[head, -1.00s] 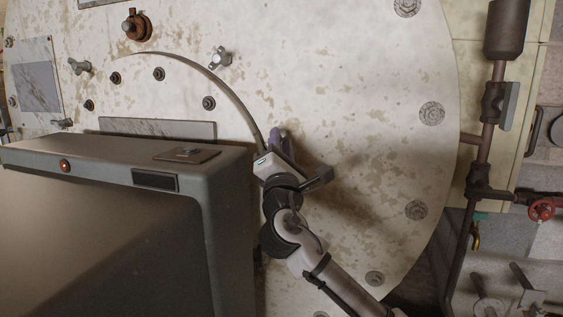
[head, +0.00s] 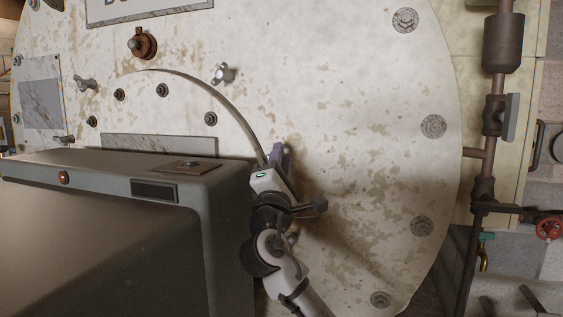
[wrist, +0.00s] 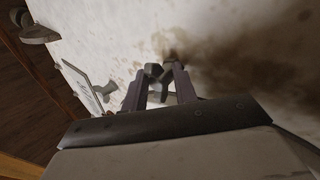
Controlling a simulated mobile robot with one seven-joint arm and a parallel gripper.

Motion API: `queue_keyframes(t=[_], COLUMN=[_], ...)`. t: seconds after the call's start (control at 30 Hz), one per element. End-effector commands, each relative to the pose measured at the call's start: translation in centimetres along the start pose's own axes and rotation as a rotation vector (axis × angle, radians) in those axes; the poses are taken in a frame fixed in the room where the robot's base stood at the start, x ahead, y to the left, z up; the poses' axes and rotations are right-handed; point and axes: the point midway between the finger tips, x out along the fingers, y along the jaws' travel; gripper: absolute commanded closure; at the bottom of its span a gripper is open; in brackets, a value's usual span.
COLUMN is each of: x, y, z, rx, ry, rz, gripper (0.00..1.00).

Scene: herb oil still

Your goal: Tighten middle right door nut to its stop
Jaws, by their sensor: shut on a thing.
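The middle right door nut (wrist: 153,71) is a grey wing nut, seen in the wrist view between my fingertips. My gripper (wrist: 160,77) is shut on it, with one finger on either side. In the head view my gripper (head: 276,154) reaches the right edge of the round door, and its body hides the nut there. The upper right wing nut (head: 223,74) shows above it on the curved door edge. How tightly the held nut sits cannot be seen.
Two more wing nuts stand at the left, one upper (head: 85,84) and one lower (head: 64,139). My large dark body fills the lower left. A brown pipe (head: 482,150) with valves runs down the right.

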Motion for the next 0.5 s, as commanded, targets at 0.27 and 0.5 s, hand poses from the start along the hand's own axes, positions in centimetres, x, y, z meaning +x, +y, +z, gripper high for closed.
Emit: queue_keyframes(t=[0.27, 0.5], x=[0.08, -0.01], y=[0.04, 0.02], z=[0.04, 0.01], rx=[0.001, 0.0], ry=[0.0, 0.001], rz=[0.001, 0.001], gripper=[0.51, 0.51])
